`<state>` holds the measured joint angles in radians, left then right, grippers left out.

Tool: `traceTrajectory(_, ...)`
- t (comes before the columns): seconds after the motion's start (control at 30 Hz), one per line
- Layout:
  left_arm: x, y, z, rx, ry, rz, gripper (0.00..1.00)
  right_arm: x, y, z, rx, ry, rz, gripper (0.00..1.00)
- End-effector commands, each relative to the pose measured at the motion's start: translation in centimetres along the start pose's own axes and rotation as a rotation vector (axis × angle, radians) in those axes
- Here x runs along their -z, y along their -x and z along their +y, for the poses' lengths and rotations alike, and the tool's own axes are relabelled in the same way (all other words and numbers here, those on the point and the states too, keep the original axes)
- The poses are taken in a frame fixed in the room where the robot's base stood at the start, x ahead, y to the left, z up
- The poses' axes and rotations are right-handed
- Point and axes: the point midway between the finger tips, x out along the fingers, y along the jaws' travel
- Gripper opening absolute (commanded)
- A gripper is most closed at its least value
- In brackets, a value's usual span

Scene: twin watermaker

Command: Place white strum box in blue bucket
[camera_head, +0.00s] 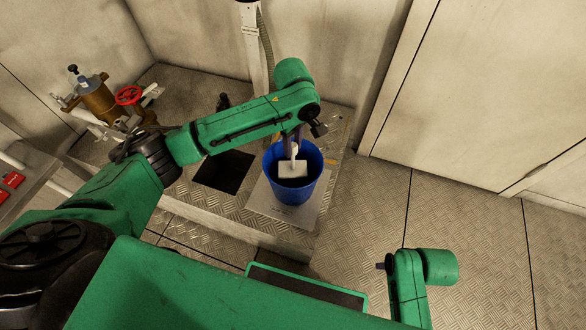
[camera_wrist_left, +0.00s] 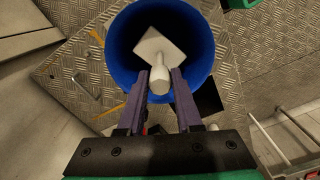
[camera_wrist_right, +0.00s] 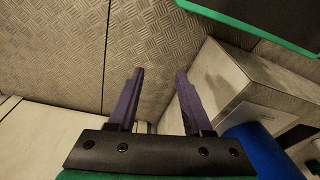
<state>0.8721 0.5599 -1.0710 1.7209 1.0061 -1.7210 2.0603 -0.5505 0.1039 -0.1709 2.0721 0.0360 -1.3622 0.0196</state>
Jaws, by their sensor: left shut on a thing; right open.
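The white strum box (camera_head: 293,169) has a square white body and a round stem. My left gripper (camera_head: 296,137) is shut on its stem, with the body hanging below. In the head view the box shows inside the mouth of the blue bucket (camera_head: 290,196). In the left wrist view the strum box (camera_wrist_left: 158,48) lies over the dark opening of the bucket (camera_wrist_left: 117,52), between the tips of my left gripper (camera_wrist_left: 161,80). I cannot tell whether it touches the bucket's floor. My right gripper (camera_wrist_right: 160,78) is open and empty, away from the bucket.
The bucket stands on a raised tread-plate platform (camera_head: 240,217), beside a dark square opening (camera_head: 223,171). A brass pump (camera_head: 97,98) with a red valve wheel (camera_head: 128,95) stands at the back left. The floor to the right is clear.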

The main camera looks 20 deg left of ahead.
Motion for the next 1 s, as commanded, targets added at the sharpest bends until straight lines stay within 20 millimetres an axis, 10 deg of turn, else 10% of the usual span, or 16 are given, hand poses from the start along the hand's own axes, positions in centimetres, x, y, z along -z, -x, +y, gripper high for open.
traceTrajectory(0.4,0.0,-7.8,0.0,0.0,-0.001,0.001,0.0,0.6,5.7,-1.3,0.034,0.027,0.053,0.5)
traceTrajectory(0.77,0.0,-8.1,0.1,-0.002,-0.001,0.0,0.0,0.7,6.4,-1.3,0.035,0.028,0.053,0.5)
traceTrajectory(0.8,0.0,-8.2,0.1,-0.002,-0.002,0.0,0.45,0.6,6.3,-1.3,0.034,0.028,0.051,0.5)
traceTrajectory(0.83,0.0,-8.2,0.1,-0.002,-0.002,0.0,0.57,0.6,6.3,-1.3,0.034,0.028,0.051,0.5)
traceTrajectory(1.0,0.0,-8.2,0.1,-0.002,-0.002,0.0,0.64,0.6,6.2,-1.3,0.035,0.028,0.052,0.5)
